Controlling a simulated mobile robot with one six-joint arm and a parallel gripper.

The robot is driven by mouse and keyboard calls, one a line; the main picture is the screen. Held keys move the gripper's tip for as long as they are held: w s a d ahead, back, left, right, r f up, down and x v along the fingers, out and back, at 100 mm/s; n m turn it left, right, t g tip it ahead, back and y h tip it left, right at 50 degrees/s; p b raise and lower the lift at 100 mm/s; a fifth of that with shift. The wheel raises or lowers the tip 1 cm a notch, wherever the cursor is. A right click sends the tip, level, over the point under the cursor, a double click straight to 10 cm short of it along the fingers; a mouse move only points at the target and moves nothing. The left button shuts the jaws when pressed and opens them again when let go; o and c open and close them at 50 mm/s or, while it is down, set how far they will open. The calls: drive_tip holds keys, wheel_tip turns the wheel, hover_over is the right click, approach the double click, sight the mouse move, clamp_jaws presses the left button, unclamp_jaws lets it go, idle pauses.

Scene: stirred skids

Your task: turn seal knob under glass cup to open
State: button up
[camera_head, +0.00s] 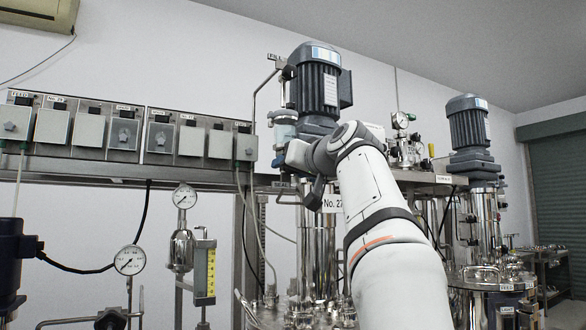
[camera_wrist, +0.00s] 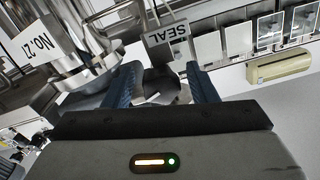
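A dark, faceted knob (camera_wrist: 160,86) shows in the wrist view, just below a grey SEAL tag (camera_wrist: 168,42). My gripper (camera_wrist: 161,72) has its two blue fingers spread, one on each side of the knob. Gaps seem to remain between the fingers and the knob; I cannot tell whether either touches it. In the head view, my arm reaches up to the pale glass cup (camera_head: 285,131) beside the No. 27 motor. My wrist hides the knob there.
A large blue-grey motor (camera_head: 317,85) stands just behind my wrist. A row of switch boxes (camera_head: 89,129) runs along the rail at left. Pressure gauges (camera_head: 184,196) and steel piping stand lower left. A second motor (camera_head: 468,124) is at right.

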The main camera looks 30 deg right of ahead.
drive_tip(key=shift+s, duration=0.1)
drive_tip(key=s+b, duration=0.1)
drive_tip(key=s, duration=0.6)
drive_tip(key=shift+s+b, duration=0.3)
drive_tip(key=shift+d, duration=0.1)
drive_tip(key=a+f+g+y+p, duration=0.1)
drive_tip(key=a+f+g+p, duration=0.35)
drive_tip(key=f, duration=0.85)
drive_tip(key=a+f+g+p, duration=0.35)
drive_tip(key=a+f, duration=0.25)
drive_tip(key=f, duration=0.8)
drive_tip(key=s+a+f+n+g+p, duration=0.1)
drive_tip(key=s+a+f+g+p, duration=0.1)
drive_tip(key=s+f, duration=0.6)
drive_tip(key=s+a+f+n+g+h+p, duration=0.1)
drive_tip(key=s+a+f+g+p, duration=0.2)
drive_tip(key=s+f, duration=0.6)
wheel_tip(320, 180, down, 5)
drive_tip(key=shift+s+a+f+n+g+h, duration=0.2)
drive_tip(key=shift+s+a+n+g+h, duration=0.15)
drive_tip(key=shift+g, duration=0.85)
drive_tip(key=shift+w, duration=0.1)
